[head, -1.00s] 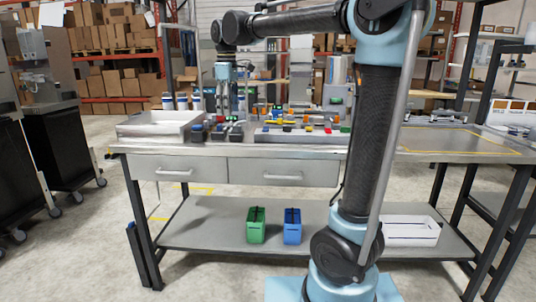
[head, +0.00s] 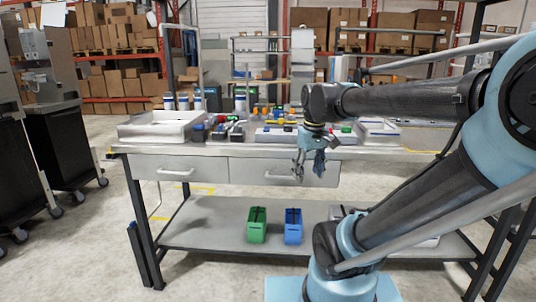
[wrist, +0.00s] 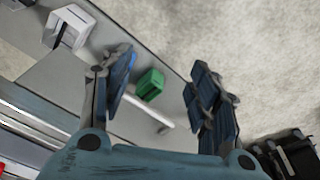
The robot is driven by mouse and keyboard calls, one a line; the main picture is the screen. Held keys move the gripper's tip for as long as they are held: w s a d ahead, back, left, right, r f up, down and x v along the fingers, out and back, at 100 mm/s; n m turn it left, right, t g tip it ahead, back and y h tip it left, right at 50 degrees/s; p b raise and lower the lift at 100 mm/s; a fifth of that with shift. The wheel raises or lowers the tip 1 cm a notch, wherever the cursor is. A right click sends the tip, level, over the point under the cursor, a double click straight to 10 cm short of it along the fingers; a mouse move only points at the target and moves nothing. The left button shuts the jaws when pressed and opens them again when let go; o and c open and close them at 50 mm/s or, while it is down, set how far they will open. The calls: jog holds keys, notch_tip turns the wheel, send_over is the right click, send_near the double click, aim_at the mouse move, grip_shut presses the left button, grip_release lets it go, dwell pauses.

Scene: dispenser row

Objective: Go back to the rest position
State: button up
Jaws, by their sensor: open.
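My gripper (head: 309,174) hangs in front of the workbench's drawers in the head view, pointing downward. Its two fingers stand apart with nothing between them. In the wrist view the open fingers (wrist: 161,68) also show a gap, with floor, lower shelf and a green bin (wrist: 150,84) beyond them. My arm reaches in from the right of the head view, bent at the elbow. The gripper is clear of the bench top (head: 215,149) and its front edge.
A white tray (head: 155,135) and several coloured parts sit on the bench top. The green bin (head: 257,230) and a blue bin (head: 293,228) stand on the lower shelf (head: 205,232). Dark carts (head: 62,130) stand at left. Open floor lies in front of the bench.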

jog(key=s+d+f+m, duration=0.2)
jog(key=s+d+f, duration=0.1)
jog(key=f, duration=0.3)
jog(key=s+d+f+m, duration=0.2)
jog(key=s+f, duration=0.4)
jog(key=f, duration=0.1)
jog(key=shift+d+m+t, duration=0.3)
jog(key=shift+d+m, duration=0.1)
jog(key=shift+w+f, duration=0.25)
jog(key=shift+w, duration=0.25)
